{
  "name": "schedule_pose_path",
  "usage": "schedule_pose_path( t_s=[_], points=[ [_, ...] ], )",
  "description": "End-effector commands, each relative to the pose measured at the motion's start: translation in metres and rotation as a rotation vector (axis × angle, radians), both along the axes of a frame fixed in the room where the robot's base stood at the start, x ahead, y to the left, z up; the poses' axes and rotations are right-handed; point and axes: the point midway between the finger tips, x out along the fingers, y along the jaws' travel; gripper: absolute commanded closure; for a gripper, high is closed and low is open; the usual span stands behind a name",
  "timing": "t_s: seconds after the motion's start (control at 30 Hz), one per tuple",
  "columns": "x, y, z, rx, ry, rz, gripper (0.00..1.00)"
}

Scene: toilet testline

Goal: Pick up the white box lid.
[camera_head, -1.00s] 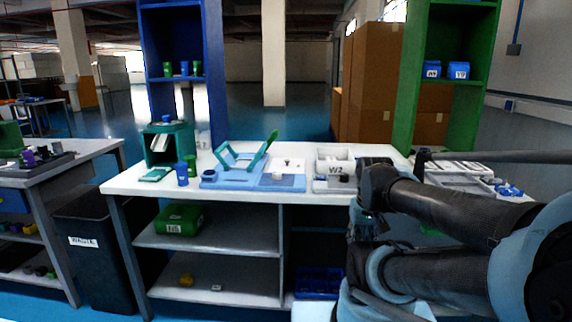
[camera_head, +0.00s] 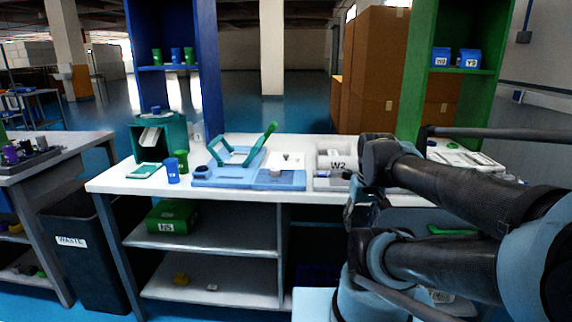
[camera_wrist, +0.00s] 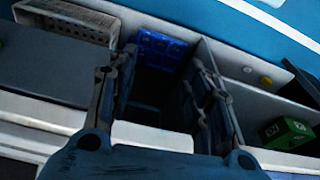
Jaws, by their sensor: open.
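A white box marked W2 (camera_head: 337,160) stands in a grey tray on the workbench, left of my arm in the head view. I cannot tell its lid apart from the box at this size. My gripper (camera_wrist: 160,100) is open and empty in the wrist view, its two fingers spread wide. Between and beyond the fingers are a dark bay and a blue crate (camera_wrist: 160,55). No white box lid can be made out between the fingers. In the head view my arm hides the gripper and part of the bench.
The workbench (camera_head: 130,187) holds a blue fixture (camera_head: 235,175), a blue cup (camera_head: 172,173) and a teal box holder (camera_head: 158,140). A green bin (camera_head: 172,216) sits on the shelf below. A black waste bin (camera_head: 80,250) stands left. Blue and green uprights rise behind.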

Motion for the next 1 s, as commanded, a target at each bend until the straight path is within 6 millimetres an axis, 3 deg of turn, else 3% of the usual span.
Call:
schedule_pose_path(
  t_s=[0.2,0.5,0.8,1.0],
  points=[
    [0.062,0.022,0.063,0.017,-0.029,0.138,0.54],
    [0.157,0.066,0.137,0.039,-0.076,0.335,0.54],
    [0.255,0.125,0.193,0.060,-0.128,0.526,0.54],
    [0.305,0.161,0.214,0.071,-0.157,0.626,0.54]
  ],
)
